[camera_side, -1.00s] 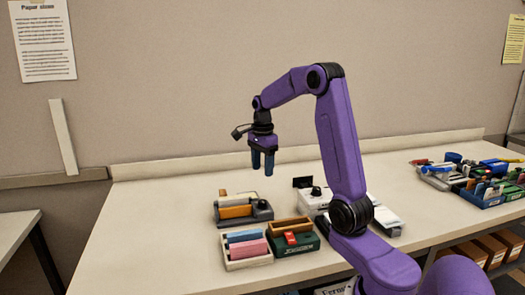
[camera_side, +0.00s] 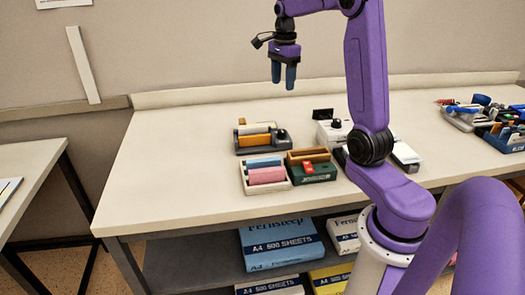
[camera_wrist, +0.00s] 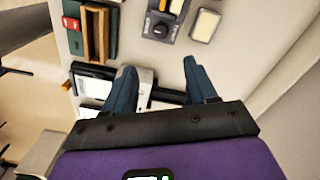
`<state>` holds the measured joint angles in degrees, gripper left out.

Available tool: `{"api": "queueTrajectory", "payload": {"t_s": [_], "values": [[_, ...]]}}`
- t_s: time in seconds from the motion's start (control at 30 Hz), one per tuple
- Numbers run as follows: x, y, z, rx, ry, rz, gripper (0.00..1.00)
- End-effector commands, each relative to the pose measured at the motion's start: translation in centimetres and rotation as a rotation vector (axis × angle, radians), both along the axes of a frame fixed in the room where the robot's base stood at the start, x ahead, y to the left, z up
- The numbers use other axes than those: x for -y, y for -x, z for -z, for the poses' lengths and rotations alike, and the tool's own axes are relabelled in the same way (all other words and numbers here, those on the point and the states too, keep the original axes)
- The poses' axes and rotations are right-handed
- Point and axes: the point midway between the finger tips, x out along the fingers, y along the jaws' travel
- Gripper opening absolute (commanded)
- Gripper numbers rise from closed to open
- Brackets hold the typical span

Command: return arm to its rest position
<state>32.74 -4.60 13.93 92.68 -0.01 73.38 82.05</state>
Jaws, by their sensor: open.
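My purple arm stands bent over the bench (camera_side: 180,190), and my gripper (camera_side: 283,82) hangs from it, pointing down. Its two dark blue fingers are apart with nothing between them. They hang in the air well above the bench top, behind and above the group of boxes in the side view. In the wrist view my gripper (camera_wrist: 160,68) also shows spread fingers, with bench items below them.
On the bench stand a grey holder (camera_side: 250,148), a light tray with blue and pink blocks (camera_side: 266,187), a green box (camera_side: 323,175) and a white device (camera_side: 328,138). A blue bin (camera_side: 507,143) stands at right. Paper packs (camera_side: 280,245) lie below. The bench's left part is clear.

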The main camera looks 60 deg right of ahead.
Motion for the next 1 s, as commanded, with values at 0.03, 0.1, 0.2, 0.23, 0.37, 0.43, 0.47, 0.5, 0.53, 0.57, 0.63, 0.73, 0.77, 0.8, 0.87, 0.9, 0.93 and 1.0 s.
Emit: {"api": "queueTrajectory", "payload": {"t_s": [0.03,0.1,0.2,0.23,0.37,0.43,0.47,0.5,0.53,0.57,0.63,0.73,0.77,0.8,0.87,0.9,0.93,1.0], "values": [[-0.8,-0.1,0.0,0.000,0.000,-0.037,0.57],[-2.4,-0.3,0.1,0.001,0.000,-0.121,0.57],[-5.5,-0.5,0.4,0.003,0.001,-0.297,0.57],[-6.6,-0.4,0.5,0.003,0.001,-0.358,0.57],[-11.2,0.2,0.9,0.006,0.002,-0.624,0.57],[-13.5,0.9,1.1,0.007,0.003,-0.767,0.57],[-14.4,1.2,1.3,0.008,0.003,-0.827,0.57],[-15.7,1.8,1.4,0.008,0.003,-0.907,0.57],[-16.6,2.2,1.5,0.009,0.004,-0.969,0.57],[-17.5,2.6,1.7,0.010,0.004,-1.030,0.57],[-19.4,3.8,2.0,0.012,0.005,-1.171,0.57],[-22.0,5.8,2.5,0.013,0.006,-1.374,0.57],[-22.7,6.4,2.6,0.013,0.006,-1.434,0.57],[-23.6,7.3,2.8,0.016,0.007,-1.514,0.57],[-24.8,8.7,3.1,0.017,0.007,-1.637,0.57],[-25.6,9.7,3.3,0.017,0.007,-1.717,0.57],[-26.1,10.4,3.5,0.018,0.008,-1.778,0.57],[-27.2,12.2,3.9,0.020,0.008,-1.919,0.57]]}}
